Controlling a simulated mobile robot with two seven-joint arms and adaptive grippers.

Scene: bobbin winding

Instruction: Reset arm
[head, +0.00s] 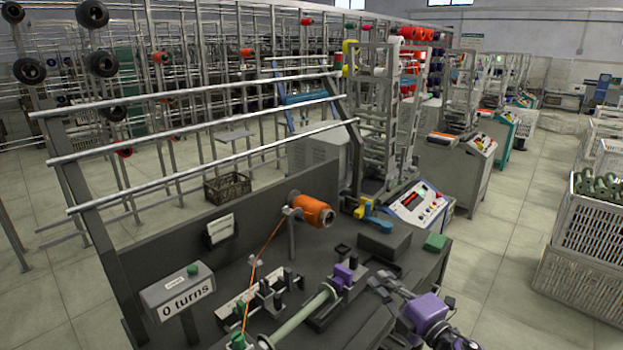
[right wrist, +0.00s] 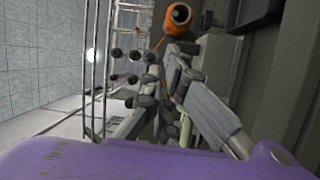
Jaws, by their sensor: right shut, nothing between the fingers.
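My right gripper (head: 383,284) is over the front right of the dark bench (head: 225,255), its purple wrist at the bench's right edge. Its fingers are closed with nothing between them. In the right wrist view its grey fingers (right wrist: 182,78) point up toward an orange thread spool (right wrist: 180,16). That spool (head: 312,211) sits on a stand at the back of the bench. Orange thread runs from it down to a green-topped part (head: 238,341) at front left. A pale green rod (head: 302,315) and a purple-topped holder (head: 345,276) lie left of my right gripper. My left gripper is not visible.
A counter box reading "0 turns" (head: 187,303) stands at the bench's left. A control panel (head: 415,203), a dark block (head: 384,240) and a green block (head: 436,242) are at the right. White crates (head: 588,235) stand farther right, across open floor.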

